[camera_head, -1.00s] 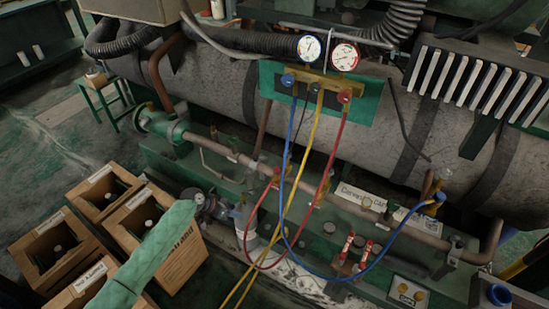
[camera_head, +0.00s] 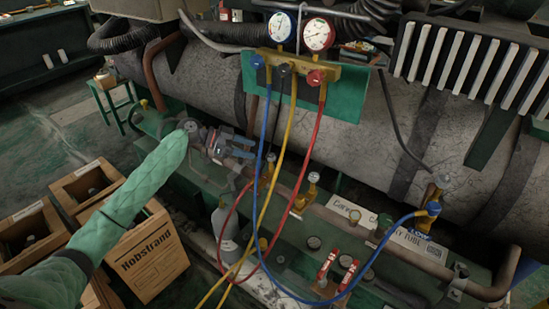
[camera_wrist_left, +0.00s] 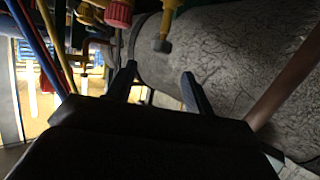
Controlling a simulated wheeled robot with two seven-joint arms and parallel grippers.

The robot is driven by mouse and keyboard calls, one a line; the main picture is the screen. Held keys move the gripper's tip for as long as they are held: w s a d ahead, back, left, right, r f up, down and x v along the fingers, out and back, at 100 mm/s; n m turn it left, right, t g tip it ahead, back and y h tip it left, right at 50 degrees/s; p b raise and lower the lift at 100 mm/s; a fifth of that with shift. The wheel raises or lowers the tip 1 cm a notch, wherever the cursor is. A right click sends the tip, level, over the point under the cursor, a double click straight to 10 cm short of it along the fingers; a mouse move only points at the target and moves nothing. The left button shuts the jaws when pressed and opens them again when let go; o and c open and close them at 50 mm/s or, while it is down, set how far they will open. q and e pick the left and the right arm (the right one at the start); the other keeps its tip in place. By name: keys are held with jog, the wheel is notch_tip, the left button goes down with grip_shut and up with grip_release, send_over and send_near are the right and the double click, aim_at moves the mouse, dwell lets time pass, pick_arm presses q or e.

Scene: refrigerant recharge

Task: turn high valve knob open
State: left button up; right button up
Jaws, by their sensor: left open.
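The manifold gauge set hangs on a green panel (camera_head: 340,100), with a brass manifold body (camera_head: 298,66) under two round dials. Its red knob (camera_head: 316,77) is at the right end and its blue knob (camera_head: 258,62) at the left end. My left gripper (camera_head: 252,147) is open and empty, below and left of the manifold, apart from the red knob. In the left wrist view, the open fingers (camera_wrist_left: 157,82) point up towards a brass fitting with a grey tip (camera_wrist_left: 162,42). A red knob (camera_wrist_left: 119,13) shows above the left finger. My right gripper is not in view.
Blue (camera_head: 262,130), yellow (camera_head: 284,135) and red (camera_head: 310,140) hoses hang down close to my left gripper. A large grey cylinder (camera_head: 350,140) lies behind. Wooden crates (camera_head: 155,255) stand at lower left. A grey bottle (camera_head: 226,232) stands below the gripper.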

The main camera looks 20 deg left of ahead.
aim_at(271, 155)
pick_arm(q)
jog(key=x, duration=0.7)
jog(key=shift+w+d+f, duration=0.1)
jog(key=shift+d+f, duration=0.05)
jog(key=shift+d, duration=0.05)
jog(key=shift+c, duration=0.4)
jog(key=c, duration=0.9)
